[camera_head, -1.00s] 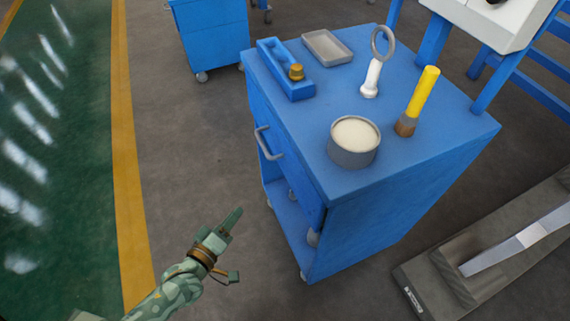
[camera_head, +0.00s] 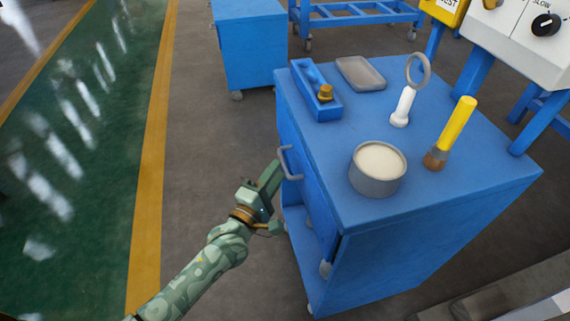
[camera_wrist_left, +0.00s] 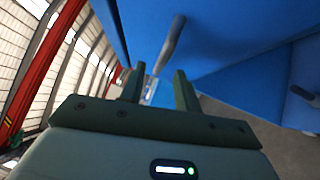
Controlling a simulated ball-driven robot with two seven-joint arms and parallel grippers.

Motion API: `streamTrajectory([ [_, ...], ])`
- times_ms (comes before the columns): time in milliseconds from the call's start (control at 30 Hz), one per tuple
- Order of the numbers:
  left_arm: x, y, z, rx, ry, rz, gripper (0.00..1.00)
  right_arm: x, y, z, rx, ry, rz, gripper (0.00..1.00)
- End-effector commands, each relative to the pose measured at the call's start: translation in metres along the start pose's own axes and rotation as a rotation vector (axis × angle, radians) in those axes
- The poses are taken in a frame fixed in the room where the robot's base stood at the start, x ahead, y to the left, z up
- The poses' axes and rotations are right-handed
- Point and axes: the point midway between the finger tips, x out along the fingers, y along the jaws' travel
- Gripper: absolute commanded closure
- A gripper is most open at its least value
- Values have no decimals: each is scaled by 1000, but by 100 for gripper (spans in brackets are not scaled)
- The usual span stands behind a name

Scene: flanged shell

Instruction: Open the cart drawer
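The blue cart (camera_head: 440,200) stands right of centre in the head view. Its drawer (camera_head: 307,187) is in the left-facing side under the top and looks closed. A grey bar handle (camera_head: 284,164) sticks out from the drawer front; it also shows in the left wrist view (camera_wrist_left: 171,42). My left gripper (camera_head: 271,177) is just beside the handle, at its lower left. In the left wrist view its two fingers (camera_wrist_left: 158,84) are apart, with the handle ahead of the gap and nothing gripped. Whether a finger touches the handle cannot be told. My right gripper is out of view.
On the cart top stand a grey tin (camera_head: 377,184), a yellow-handled brush (camera_head: 456,128), a white-handled ring tool (camera_head: 402,104), a blue holder (camera_head: 310,80) and a grey tray (camera_head: 361,72). Another blue cart (camera_head: 252,50) stands behind. The floor left of the cart is clear.

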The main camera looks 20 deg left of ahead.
Motion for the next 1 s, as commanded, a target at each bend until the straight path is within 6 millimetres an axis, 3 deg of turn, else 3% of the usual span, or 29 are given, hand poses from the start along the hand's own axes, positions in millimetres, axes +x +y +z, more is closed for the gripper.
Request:
streamTrajectory([
  [100, 22, -3, -1, -1, 1, -1, 68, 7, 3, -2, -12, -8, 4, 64],
  [233, 37, -2, 0, 1, 0, -2, 68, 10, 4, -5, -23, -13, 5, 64],
  [600, 45, 0, 0, 1, 0, 0, 68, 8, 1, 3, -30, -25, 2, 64],
  [733, 44, 0, 0, 1, 0, 0, 100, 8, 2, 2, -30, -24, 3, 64],
  [1000, 43, 1, -1, 2, 0, -1, 100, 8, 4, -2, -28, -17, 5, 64],
])
